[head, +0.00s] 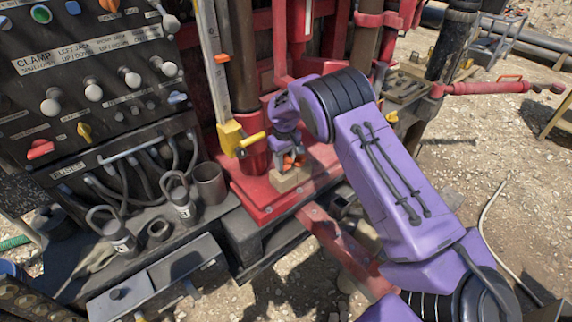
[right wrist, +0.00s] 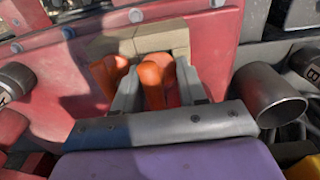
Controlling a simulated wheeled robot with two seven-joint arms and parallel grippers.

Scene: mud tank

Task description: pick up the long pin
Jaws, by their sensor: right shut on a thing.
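My right gripper (head: 289,150) reaches down at the red platform, beside the red post. In the right wrist view its two grey fingers (right wrist: 156,84) are shut on an orange pin (right wrist: 157,76). Another orange piece (right wrist: 106,74) is just left of the left finger. Both orange pieces are in front of a tan wooden block (right wrist: 138,40), which also shows below the gripper in the head view (head: 289,182). The pin's full length is hidden, and I cannot tell whether it still touches the block. My left gripper is not in view.
The red platform (head: 262,203) carries the block. A yellow clamp with a handle (head: 232,138) is close left of the gripper. A control panel with knobs (head: 95,90) and a grey metal cup (head: 209,184) are further left. Gravel lies open at right.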

